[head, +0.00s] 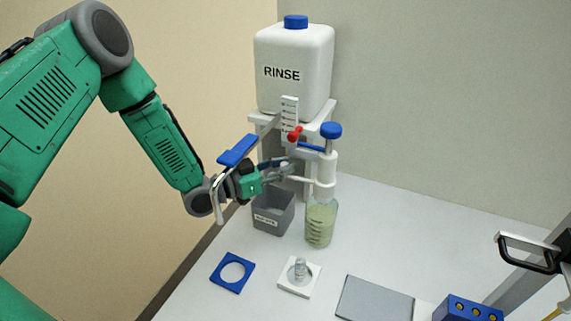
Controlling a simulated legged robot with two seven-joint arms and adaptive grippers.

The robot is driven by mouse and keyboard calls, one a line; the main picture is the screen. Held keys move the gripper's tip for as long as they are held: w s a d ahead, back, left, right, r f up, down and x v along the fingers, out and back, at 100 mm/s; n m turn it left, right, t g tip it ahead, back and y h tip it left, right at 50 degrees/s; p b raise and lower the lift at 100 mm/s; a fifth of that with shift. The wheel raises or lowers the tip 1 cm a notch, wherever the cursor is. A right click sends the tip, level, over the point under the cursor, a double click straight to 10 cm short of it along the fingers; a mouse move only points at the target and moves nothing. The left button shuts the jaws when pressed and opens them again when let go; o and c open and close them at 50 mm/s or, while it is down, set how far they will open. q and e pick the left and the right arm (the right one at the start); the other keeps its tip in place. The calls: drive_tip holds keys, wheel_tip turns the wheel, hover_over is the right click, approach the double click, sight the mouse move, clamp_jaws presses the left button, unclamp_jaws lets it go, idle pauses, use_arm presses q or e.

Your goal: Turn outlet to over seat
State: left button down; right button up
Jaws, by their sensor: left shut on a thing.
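My left gripper (284,170) is shut at the left of the white dispenser head (326,170), which has a blue knob and tops a bottle of greenish liquid (320,223). It appears to hold the dispenser's white outlet tube (300,182); its fingers partly hide the contact. The outlet points left, above the grey labelled bin (273,212).
A white RINSE tank (293,75) stands on a shelf behind, with a red valve (295,134). A bent metal tube (218,205) with a blue bar (238,150) is near my left wrist. A blue ring plate (232,272), grey pad (374,300) and blue block (466,310) lie in front.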

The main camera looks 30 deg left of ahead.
use_arm(q)
drive_tip(key=shift+r, duration=0.1)
drive_tip(key=c, duration=1.4)
unclamp_jaws()
drive_tip(key=shift+v, duration=6.05)
drive_tip(key=shift+w+a, duration=0.1)
